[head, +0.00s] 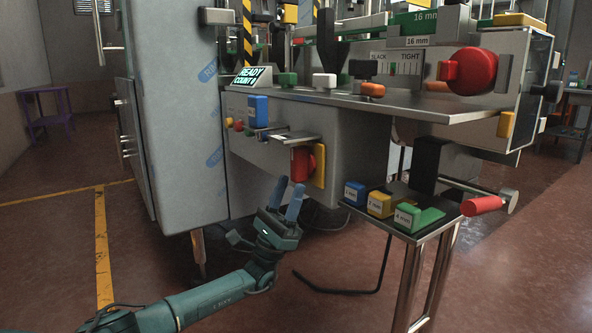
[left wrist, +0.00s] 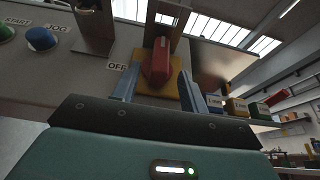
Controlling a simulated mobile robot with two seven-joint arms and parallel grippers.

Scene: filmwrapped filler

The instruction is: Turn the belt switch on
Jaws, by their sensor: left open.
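The belt switch is a red handle (head: 301,166) on a yellow plate (head: 320,166), on the lower front of the grey machine. In the left wrist view the red handle (left wrist: 160,60) stands ahead, with an OFF label (left wrist: 117,66) to its left. My left gripper (head: 290,187) is just below the handle, its two blue fingers pointing up and apart. In the left wrist view one finger lies on either side of the handle's lower end. I cannot tell whether they touch it. Nothing is held. My right gripper is not in view.
A blue JOG button (left wrist: 41,39) and a green START button (left wrist: 5,32) sit left of the switch. A small stand (head: 424,235) with blue, yellow and green blocks is at the right. A metal shelf (head: 440,103) juts out above. The floor in front is mostly clear.

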